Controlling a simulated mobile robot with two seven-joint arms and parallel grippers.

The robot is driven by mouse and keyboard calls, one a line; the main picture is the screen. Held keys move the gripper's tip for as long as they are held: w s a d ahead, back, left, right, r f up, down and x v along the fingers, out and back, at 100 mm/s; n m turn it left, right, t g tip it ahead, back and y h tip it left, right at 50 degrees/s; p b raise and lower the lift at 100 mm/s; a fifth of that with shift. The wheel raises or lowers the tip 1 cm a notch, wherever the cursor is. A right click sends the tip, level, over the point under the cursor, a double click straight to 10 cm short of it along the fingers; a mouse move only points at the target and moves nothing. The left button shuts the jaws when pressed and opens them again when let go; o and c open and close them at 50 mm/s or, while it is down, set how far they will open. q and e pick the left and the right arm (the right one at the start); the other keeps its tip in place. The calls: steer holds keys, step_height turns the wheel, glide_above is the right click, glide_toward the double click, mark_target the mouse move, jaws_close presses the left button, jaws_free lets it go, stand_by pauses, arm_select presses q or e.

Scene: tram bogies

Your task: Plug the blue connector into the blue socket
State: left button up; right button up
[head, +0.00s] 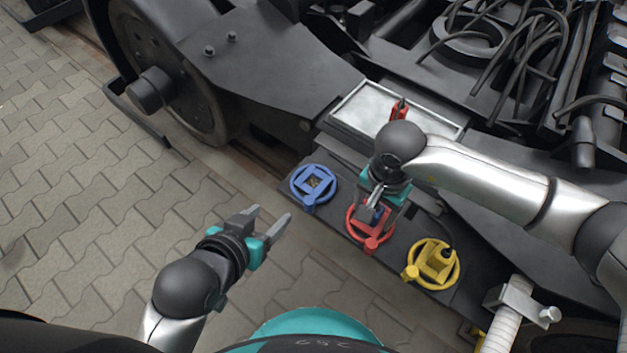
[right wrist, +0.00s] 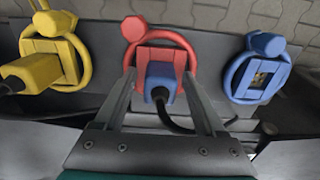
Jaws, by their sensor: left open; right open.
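The blue connector (right wrist: 160,80) sits at the red socket (right wrist: 133,31), with a black cable trailing from it. How deep it is seated I cannot tell. In the head view the blue connector (head: 379,214) is partly hidden by my right gripper (head: 372,205). My right gripper is open, its fingers on either side of the blue connector; whether they touch it is unclear. The blue socket (head: 301,184), a blue ring with a square frame, is empty; it also shows at the right in the right wrist view (right wrist: 236,75). My left gripper (head: 271,213) is open and empty above the paving.
A yellow connector (right wrist: 28,72) sits in the yellow socket (head: 410,272). A red connector (head: 398,111) lies on a metal tray (head: 350,118) behind my right arm. A wheel (head: 190,95) and dark bogie frame fill the back. A ribbed pale hose (head: 503,325) stands at lower right.

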mark_target(376, 207)
stand_by(0.7)
jaws_close()
stand_by(0.6)
steer(key=shift+r, duration=0.1)
steer(key=shift+r+p, duration=2.1)
steer(key=shift+r, duration=0.85)
